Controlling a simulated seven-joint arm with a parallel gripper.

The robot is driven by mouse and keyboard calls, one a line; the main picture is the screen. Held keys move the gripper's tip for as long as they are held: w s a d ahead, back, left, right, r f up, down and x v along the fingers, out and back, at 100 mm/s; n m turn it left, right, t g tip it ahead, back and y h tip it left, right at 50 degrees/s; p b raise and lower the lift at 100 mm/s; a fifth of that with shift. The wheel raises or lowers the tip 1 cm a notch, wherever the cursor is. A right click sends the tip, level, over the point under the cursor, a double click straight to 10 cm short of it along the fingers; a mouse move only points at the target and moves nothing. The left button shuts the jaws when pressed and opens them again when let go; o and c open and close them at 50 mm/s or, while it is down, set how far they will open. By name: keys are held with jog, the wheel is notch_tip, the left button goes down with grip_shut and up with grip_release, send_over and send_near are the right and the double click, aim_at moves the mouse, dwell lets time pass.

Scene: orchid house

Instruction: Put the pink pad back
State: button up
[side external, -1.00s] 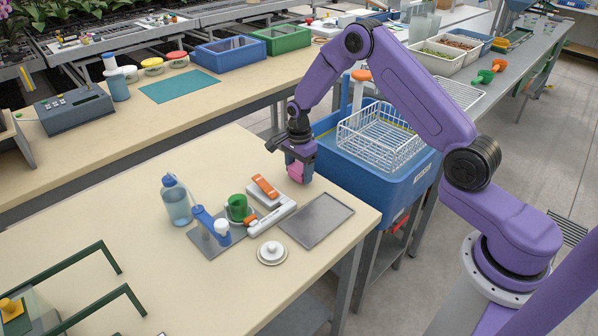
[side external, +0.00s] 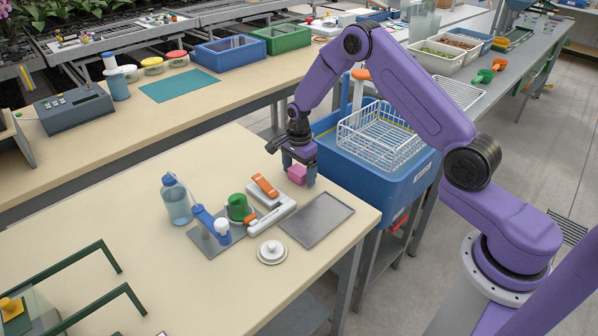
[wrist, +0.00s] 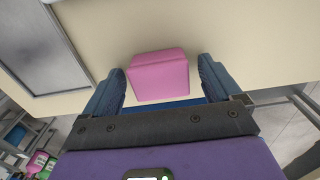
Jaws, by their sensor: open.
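The pink pad (side external: 297,174), a small block with rounded edges, is at the far right edge of the near table. My gripper (side external: 299,171) is above and around it, pointing down, with its fingers apart. In the wrist view the pad (wrist: 159,76) lies between the two fingers of my gripper (wrist: 163,78), with a gap showing on the right; the left finger is very close to it. The pad appears to rest on the table top, though its underside is hidden.
A grey tray (side external: 341,209) lies in front of the pad. A white-and-orange device (side external: 265,187), a green object (side external: 238,207), a blue bottle (side external: 177,203) and a white lid (side external: 271,251) stand to the left. A blue tub (side external: 376,183) with a wire basket (side external: 382,139) is just beyond the table edge.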

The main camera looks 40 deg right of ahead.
aim_at(299, 170)
notch_tip(299, 170, up, 12)
jog(key=s+a+r+n, duration=0.5)
jog(key=s+a+n, duration=0.2)
jog(key=a+n, duration=0.1)
jog(key=s+a+r+n, duration=0.2)
jog(key=s+n, duration=0.2)
jog(key=s, duration=0.2)
jog(key=s+a+r+n, duration=0.1)
jog(key=s+a+n, duration=0.1)
jog(key=s+n, duration=0.25)
jog(key=s+d+r+n, duration=0.1)
jog(key=s+d+n, duration=0.1)
jog(key=s+n, duration=0.5)
jog(key=s+d+n, duration=0.2)
jog(key=s+n, duration=0.5)
jog(key=s, duration=0.7)
jog(key=shift+s+r, duration=0.35)
